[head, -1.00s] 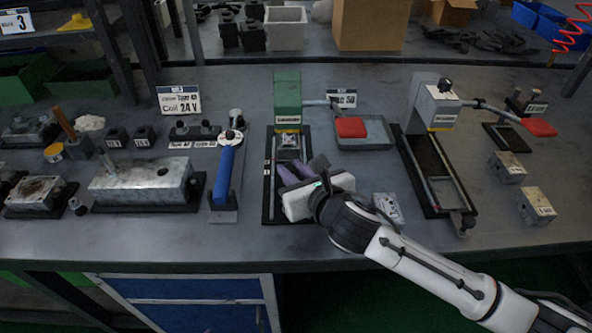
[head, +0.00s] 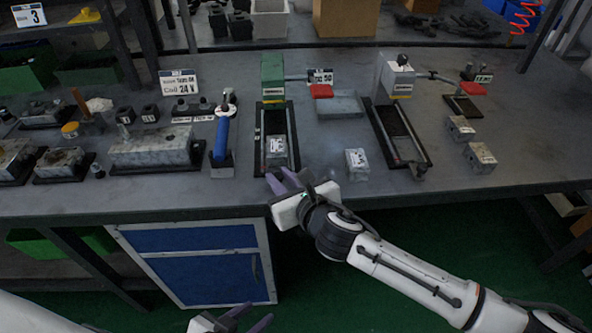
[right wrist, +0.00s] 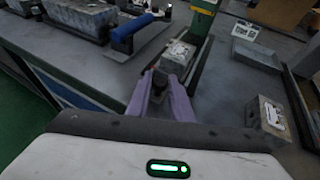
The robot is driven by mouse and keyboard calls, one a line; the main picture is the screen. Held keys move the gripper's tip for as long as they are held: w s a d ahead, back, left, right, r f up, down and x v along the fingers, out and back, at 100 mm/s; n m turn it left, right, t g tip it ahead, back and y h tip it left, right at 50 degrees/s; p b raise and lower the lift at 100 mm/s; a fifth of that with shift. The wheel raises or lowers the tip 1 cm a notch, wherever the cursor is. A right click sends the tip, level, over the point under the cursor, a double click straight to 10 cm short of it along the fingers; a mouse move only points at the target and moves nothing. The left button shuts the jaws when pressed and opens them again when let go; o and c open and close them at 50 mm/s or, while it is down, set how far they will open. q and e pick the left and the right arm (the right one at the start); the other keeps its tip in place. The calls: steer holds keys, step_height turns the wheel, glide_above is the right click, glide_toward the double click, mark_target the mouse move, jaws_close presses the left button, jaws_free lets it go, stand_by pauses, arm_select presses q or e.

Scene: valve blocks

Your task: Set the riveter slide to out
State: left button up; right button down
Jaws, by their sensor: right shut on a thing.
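The green press (head: 273,80) stands at the back of a black slide rail (head: 262,128). I take it for the riveter, though its label is too small to read. A silver labelled block (head: 277,150) sits on the slide at the near end of the rail, clear of the press head. My right gripper (head: 284,179) is at the front end of the rail. In the right wrist view, its purple fingers (right wrist: 164,98) are shut on a dark slide knob (right wrist: 157,80). My left gripper (head: 248,320) is at the bottom edge of the head view, open and empty, away from the bench.
A grey press (head: 397,78) with its own rail stands to the right. A loose silver block (head: 357,163) lies just right of the green press's rail. A grey tray (head: 345,108) is behind it. A blue-handled tool (head: 221,138) stands to the left.

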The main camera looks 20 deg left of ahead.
steer(key=shift+s+f, duration=0.1)
steer(key=shift+f, duration=0.05)
steer(key=c, duration=1.6)
jaws_free()
steer(key=shift+s+d, duration=0.1)
steer(key=shift+d+r, duration=0.1)
steer(key=shift+r, duration=0.1)
steer(key=p+v, duration=0.1)
steer(key=v, duration=0.9)
steer(key=shift+s+f, duration=0.1)
steer(key=shift+s, duration=0.05)
